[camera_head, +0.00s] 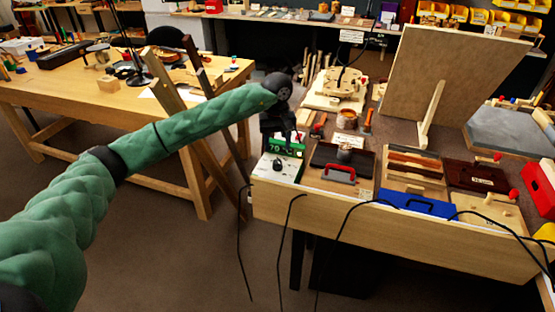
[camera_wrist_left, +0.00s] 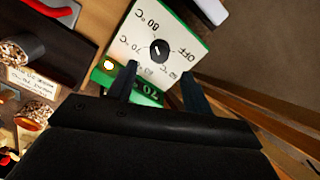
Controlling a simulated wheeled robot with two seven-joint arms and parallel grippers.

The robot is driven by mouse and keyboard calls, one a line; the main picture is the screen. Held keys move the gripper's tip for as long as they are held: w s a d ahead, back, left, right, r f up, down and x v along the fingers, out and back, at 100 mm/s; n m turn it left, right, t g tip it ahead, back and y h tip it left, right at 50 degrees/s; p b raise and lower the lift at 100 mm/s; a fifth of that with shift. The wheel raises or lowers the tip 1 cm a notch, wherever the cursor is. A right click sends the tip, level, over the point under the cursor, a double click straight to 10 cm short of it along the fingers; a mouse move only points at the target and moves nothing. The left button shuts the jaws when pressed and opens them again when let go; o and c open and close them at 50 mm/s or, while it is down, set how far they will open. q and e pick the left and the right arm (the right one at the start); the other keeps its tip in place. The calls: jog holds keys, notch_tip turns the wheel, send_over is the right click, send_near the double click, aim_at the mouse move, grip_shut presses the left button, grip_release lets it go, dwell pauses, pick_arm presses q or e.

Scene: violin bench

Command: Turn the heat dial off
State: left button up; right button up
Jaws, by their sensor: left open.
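The heat dial (camera_wrist_left: 159,49) is a small black round knob on a white panel (camera_wrist_left: 124,42) marked OFF and several °C values. Its white pointer mark is too small to read surely. The panel tops a green heater box (camera_head: 287,152) with a green display reading 70, at the bench's front left corner; the knob also shows in the head view (camera_head: 278,163). An amber lamp (camera_wrist_left: 108,64) glows beside the display. My left gripper (camera_wrist_left: 159,72) is open and empty, its fingers pointing toward the knob and apart from it. It also shows above the box (camera_head: 283,135). My right gripper is out of view.
Right of the box are a dark tray (camera_head: 322,158) with a red-handled tool (camera_head: 340,173) and a jar (camera_head: 344,152). Black cables hang over the bench front.

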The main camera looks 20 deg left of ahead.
aim_at(277, 162)
pick_arm(q)
notch_tip(277, 162, down, 6)
jog(key=shift+r+p, duration=0.2)
jog(key=shift+p, duration=0.5)
jog(key=shift+f, duration=0.7)
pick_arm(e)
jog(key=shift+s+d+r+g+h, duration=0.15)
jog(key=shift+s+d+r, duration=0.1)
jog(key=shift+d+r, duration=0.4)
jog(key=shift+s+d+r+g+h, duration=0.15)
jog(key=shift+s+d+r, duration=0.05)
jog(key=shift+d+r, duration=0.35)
